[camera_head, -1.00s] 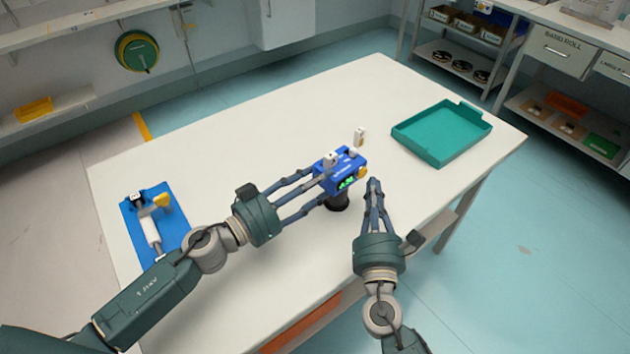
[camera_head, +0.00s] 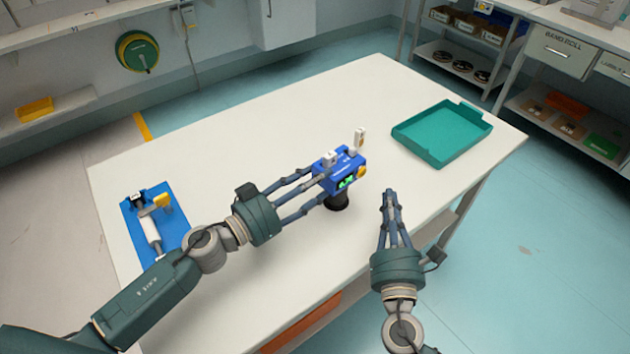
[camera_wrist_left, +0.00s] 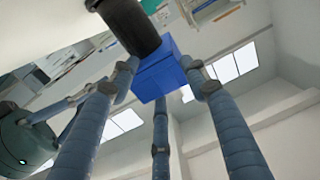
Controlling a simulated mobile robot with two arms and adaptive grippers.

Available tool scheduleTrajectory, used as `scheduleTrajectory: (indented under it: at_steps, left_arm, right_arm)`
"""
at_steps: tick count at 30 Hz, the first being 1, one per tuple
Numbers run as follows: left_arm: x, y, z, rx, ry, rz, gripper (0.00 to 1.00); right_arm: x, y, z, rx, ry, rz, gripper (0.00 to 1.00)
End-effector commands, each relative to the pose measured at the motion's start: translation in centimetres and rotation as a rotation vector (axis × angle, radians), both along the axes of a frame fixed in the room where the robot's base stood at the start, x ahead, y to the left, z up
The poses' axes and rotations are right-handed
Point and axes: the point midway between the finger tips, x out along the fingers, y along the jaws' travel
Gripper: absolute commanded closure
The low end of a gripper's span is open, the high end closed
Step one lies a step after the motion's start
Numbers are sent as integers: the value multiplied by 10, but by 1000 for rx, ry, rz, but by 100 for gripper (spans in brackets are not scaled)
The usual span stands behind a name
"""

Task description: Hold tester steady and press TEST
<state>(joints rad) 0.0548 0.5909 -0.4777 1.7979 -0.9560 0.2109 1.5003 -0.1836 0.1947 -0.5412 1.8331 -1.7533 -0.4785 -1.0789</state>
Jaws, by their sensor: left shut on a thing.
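The tester is a blue box (camera_head: 340,167) with a lit green display (camera_head: 347,182) and a yellow knob at its right end. It sits on a black cylindrical stand (camera_head: 337,202) on the white table. My left gripper (camera_head: 324,188) is shut on the tester from its left side. The left wrist view shows the fingers around the blue box (camera_wrist_left: 160,72), with the black stand (camera_wrist_left: 130,25) beside it. My right gripper (camera_head: 390,193) has its fingertips together, empty, apart from the tester to its lower right. I cannot make out the TEST label.
A small white upright piece (camera_head: 359,138) shows at the tester's back right; whether they touch is unclear. A teal tray (camera_head: 440,153) is at the right of the table. A blue board (camera_head: 130,226) with a white roll and yellow part lies at the left. The table's back is clear.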

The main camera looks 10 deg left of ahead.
Motion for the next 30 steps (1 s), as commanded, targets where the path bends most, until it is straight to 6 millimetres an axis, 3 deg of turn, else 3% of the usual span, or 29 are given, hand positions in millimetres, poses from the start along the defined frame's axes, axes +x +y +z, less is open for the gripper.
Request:
scheduleTrajectory:
  at_steps: [4,5,7,8,20,30]
  left_arm:
    - [0,0,2,-1,-3,0,91]
    - [0,0,2,-1,-3,0,48]
    - [0,0,2,-1,-3,0,34]
    - [0,0,2,-1,-3,0,32]
    - [-7,6,-1,0,1,1,32]
    - [-58,52,-2,0,5,1,32]
  right_arm:
    - [0,0,0,0,0,0,100]
    - [0,0,0,0,0,0,100]
    - [0,0,0,0,0,0,100]
    - [0,0,0,0,0,0,100]
    - [0,0,0,0,0,0,100]
    - [0,0,0,0,0,0,100]
